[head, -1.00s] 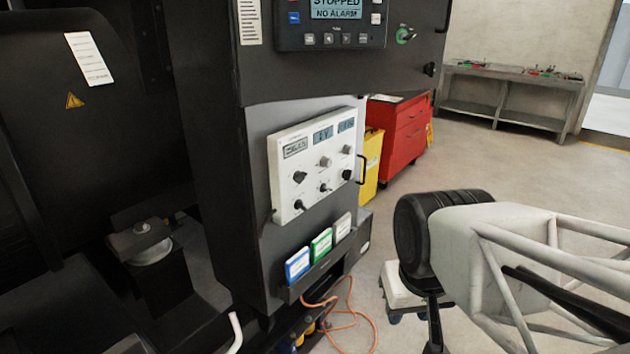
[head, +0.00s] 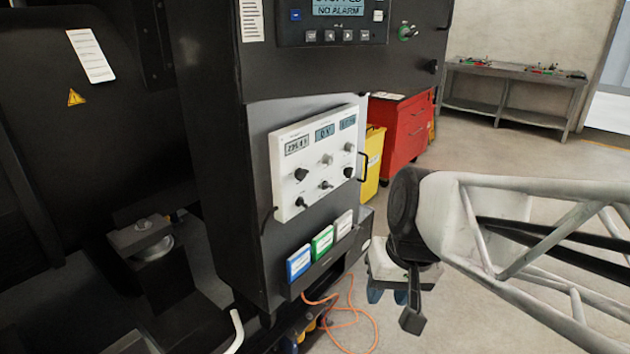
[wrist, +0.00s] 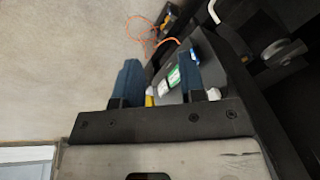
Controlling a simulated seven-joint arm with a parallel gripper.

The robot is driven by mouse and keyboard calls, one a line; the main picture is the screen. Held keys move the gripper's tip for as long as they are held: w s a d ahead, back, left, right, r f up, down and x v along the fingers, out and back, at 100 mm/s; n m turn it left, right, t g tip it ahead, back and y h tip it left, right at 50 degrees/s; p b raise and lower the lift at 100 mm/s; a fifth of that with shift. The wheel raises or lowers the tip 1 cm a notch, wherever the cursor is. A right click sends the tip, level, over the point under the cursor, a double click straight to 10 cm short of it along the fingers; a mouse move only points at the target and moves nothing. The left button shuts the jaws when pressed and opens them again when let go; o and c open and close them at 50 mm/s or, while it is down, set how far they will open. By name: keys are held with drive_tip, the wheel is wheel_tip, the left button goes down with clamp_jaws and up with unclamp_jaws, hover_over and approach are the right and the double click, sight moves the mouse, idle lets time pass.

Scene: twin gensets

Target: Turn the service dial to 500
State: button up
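A white control panel (head: 316,160) is mounted on the dark cabinet in the head view. It carries several knobs, among them a black knob at the left (head: 301,174), a grey knob (head: 326,160) in the middle and a black knob at the right (head: 348,172). I cannot read the labels, so I cannot tell which is the service dial. Three small displays line its top; the middle one (head: 325,131) seems to read 0 V. My gripper (head: 388,293) hangs low, right of the panel and apart from it. Its two blue fingers stand apart and empty in the wrist view (wrist: 158,84).
Blue, green (head: 322,242) and white booklets stand in a rack under the panel. An orange cable (head: 350,318) lies on the floor below. A yellow bin (head: 372,165) and red tool cabinet (head: 405,138) stand behind. Open floor lies to the right.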

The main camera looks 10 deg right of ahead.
drive_tip(key=w+a+f+m+y, duration=0.15)
drive_tip(key=w+a+y, duration=0.3)
drive_tip(key=w, duration=0.65)
drive_tip(key=m+t+y, duration=0.7)
drive_tip(key=m+t, duration=0.4)
approach(330, 188)
drive_tip(key=x, duration=0.2)
drive_tip(key=shift+r+h, duration=0.1)
drive_tip(key=shift+h, duration=0.15)
drive_tip(key=shift+x, duration=3.85)
clamp_jaws()
